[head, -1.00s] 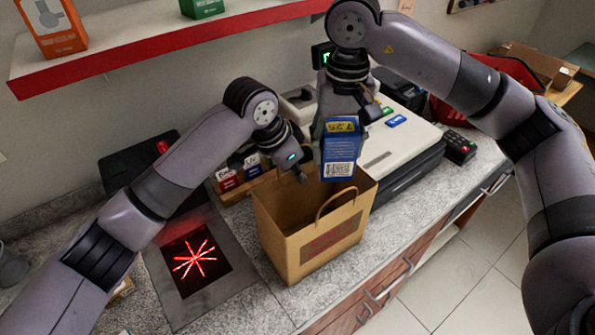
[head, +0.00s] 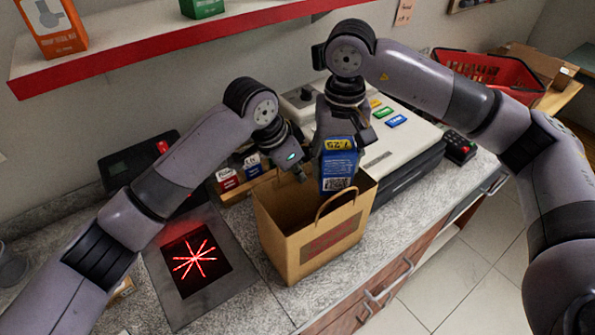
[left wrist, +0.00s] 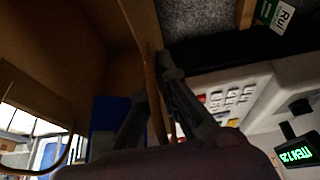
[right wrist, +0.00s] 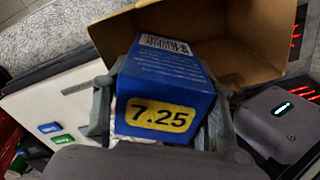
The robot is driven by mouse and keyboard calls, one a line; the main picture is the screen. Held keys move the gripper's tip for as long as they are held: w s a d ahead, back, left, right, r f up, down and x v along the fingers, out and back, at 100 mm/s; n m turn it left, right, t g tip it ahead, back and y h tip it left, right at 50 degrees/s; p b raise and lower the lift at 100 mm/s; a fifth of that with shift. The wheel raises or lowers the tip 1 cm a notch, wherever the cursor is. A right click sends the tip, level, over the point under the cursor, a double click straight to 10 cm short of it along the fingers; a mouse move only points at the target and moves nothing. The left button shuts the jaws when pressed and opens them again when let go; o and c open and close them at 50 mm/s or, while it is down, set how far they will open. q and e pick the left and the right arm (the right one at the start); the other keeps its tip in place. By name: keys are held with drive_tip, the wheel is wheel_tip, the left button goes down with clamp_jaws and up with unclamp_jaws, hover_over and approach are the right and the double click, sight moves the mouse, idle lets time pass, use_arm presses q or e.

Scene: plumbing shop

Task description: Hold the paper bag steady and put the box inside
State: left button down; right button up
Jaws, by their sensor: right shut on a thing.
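The brown paper bag (head: 322,243) stands upright and open on the counter, its handle loop up at the front. My left gripper (head: 301,174) is at the bag's back rim; in the left wrist view its fingers (left wrist: 153,90) lie on either side of the bag wall and close on it. My right gripper (right wrist: 160,100) is shut on the blue box (head: 339,169), which has a yellow 7.25 label. The box hangs upright over the bag's opening, its lower end at about rim level. It also shows as a blue patch in the left wrist view (left wrist: 106,122).
A lit red scanner plate (head: 196,259) is left of the bag. A pale cash register (head: 388,130) and a card terminal (head: 459,148) stand to the right. A small holder with boxes (head: 240,178) is behind the bag. A red-edged shelf (head: 150,54) hangs above.

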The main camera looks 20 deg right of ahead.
sight(338, 145)
wheel_tip(338, 145, down, 11)
drive_tip(key=o, duration=1.4)
drive_tip(key=shift+r, duration=0.15)
wheel_tip(338, 145, up, 15)
drive_tip(key=shift+f, duration=0.1)
idle(0.4)
use_arm(q)
drive_tip(key=c, duration=1.7)
unclamp_jaws()
drive_tip(key=shift+r, duration=0.1)
